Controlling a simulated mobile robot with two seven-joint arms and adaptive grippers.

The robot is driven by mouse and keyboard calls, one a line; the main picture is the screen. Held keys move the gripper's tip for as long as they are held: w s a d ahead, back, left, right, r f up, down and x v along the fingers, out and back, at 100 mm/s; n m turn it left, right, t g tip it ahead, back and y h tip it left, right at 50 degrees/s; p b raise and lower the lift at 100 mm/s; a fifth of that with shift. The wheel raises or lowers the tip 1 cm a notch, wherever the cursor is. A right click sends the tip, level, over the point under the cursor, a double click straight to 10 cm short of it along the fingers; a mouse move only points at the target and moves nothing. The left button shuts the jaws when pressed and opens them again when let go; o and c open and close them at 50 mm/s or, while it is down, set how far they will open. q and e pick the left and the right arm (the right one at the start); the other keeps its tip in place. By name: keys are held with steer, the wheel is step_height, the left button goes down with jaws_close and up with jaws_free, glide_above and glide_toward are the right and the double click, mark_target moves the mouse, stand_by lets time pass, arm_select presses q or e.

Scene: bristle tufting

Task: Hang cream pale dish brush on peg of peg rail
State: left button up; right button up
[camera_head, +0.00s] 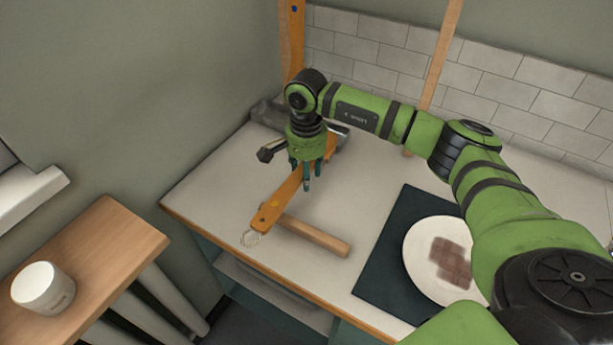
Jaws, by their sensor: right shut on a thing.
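My right gripper (306,176), with teal fingers, reaches down over the counter at the left of the back part. It is shut on a long orange-brown wooden handle (272,208), which looks like the dish brush. The brush's head and bristles are hidden behind the gripper or too small to tell. A pale wooden cylinder (318,236) shows close to the handle; contact is unclear. I cannot make out the peg rail for certain. My left gripper is not in view.
A white plate (417,264) with brown food lies on a dark mat (384,263) at right. A white cup (43,287) stands on a wooden side table (110,240) at lower left. Wooden uprights (440,58) stand before white tiles. The front-middle counter is mostly clear.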

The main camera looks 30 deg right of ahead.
step_height(320, 180, down, 2)
steer(key=shift+f, duration=0.2)
steer(key=shift+f, duration=0.2)
steer(key=o, duration=1.3)
steer(key=shift+r, duration=0.1)
steer(key=shift+o, duration=0.2)
